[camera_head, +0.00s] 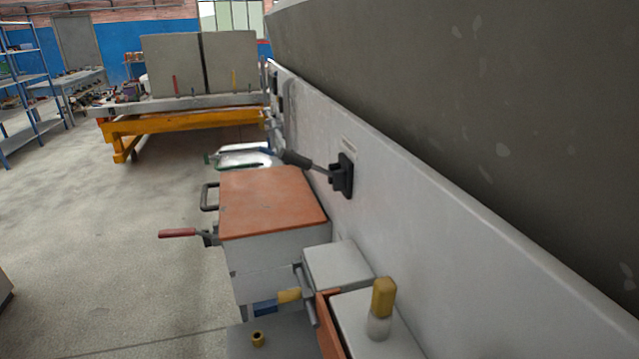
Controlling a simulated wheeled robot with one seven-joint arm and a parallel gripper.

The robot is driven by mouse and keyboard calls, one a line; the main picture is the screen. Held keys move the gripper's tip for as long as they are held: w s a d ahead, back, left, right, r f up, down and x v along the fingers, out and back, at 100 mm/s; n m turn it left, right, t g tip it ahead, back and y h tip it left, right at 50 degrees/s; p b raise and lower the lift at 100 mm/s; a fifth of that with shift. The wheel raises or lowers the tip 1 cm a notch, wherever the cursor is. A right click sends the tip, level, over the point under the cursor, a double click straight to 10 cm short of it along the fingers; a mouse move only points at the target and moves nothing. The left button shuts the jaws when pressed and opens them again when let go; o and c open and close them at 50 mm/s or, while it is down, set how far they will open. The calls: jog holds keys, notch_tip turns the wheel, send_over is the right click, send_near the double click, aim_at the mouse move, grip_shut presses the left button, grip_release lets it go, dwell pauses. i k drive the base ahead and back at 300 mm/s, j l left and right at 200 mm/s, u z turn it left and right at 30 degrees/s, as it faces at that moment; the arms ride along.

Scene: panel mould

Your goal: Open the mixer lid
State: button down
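The likely mixer is a light grey box (280,250) standing against the long pale wall panel in the middle of the head view. Its flat orange-brown lid (272,200) lies level over the top, and no gap shows beneath it. A dark bar handle (207,197) sticks out at the left edge of the lid. A lever with a red grip (178,233) juts out to the left at the front left corner. My gripper is not in view, and nothing touches the lid or handle.
A black lever switch (342,176) sticks out from the panel right of the lid. A yellow-capped bottle (381,308) stands on a grey box in front. A yellow-framed table (150,128) with grey slabs stands behind.

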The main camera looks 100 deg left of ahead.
aim_at(262, 201)
jog(key=u, duration=3.05)
jog(key=i+j, duration=0.3)
jog(key=j, duration=0.15)
jog(key=i+j+u, duration=0.15)
jog(key=j, duration=0.3)
jog(key=i+j, duration=0.05)
jog(key=i, duration=0.05)
